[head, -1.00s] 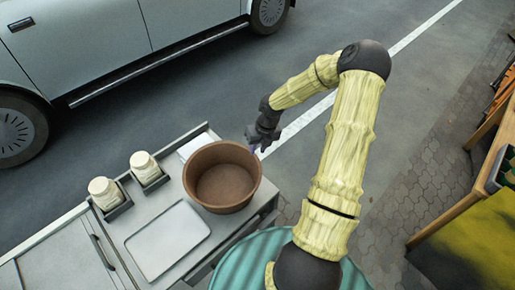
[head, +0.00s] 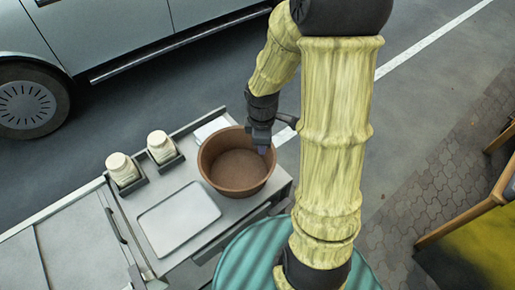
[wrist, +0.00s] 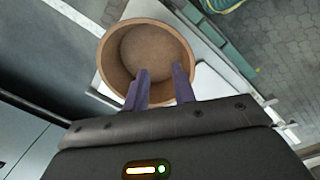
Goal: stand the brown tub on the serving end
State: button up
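The brown tub (head: 236,178) stands upright and empty on the end of the grey metal counter (head: 165,260), to the right of the white tray. In the wrist view the tub (wrist: 118,62) shows beyond my fingers, with its inside floor visible. My gripper (head: 262,150) is at the tub's far right rim in the head view. In the wrist view the two purple fingers (wrist: 160,84) are apart, with a gap between them, and overlap the tub's near right wall. I cannot tell whether they touch the wall.
A white tray (head: 178,219) lies flat on the counter. Two cream jars (head: 122,168) (head: 160,146) stand in dark holders along the back. A teal ribbed round thing (head: 262,255) sits in front of the counter. A parked car (head: 110,35) is behind.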

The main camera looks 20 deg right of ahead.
jog(key=s+a+r+m+t, duration=0.2)
jog(key=s+r+m, duration=0.4)
jog(key=m, duration=0.7)
jog(key=shift+s+a+m, duration=0.2)
jog(key=shift+a+m, duration=0.1)
jog(key=shift+a, duration=0.55)
